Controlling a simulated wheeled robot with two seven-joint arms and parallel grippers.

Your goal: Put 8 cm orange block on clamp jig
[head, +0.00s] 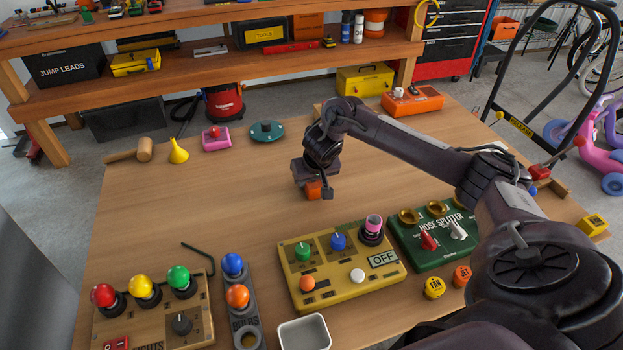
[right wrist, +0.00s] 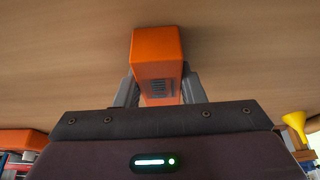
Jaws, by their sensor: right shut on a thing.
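The orange block (head: 314,190) is at the middle of the wooden table, mostly hidden under my right gripper (head: 318,183) in the head view. In the right wrist view the block (right wrist: 157,50) sits between the two grey fingers of the right gripper (right wrist: 160,88), which is shut on it. A grey patch shows on its near face. I cannot tell whether the block touches the table. I cannot surely make out the clamp jig; a red-topped item on wood (head: 541,172) at the right edge is partly behind my right arm. My left gripper is not in view.
A yellow switch box (head: 340,275), a green hose splitter box (head: 440,240) and a lights board (head: 150,315) line the near side. A yellow funnel (head: 178,152), a mallet (head: 143,150) and a pink box (head: 216,139) are at the far left. The table's left-centre is clear.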

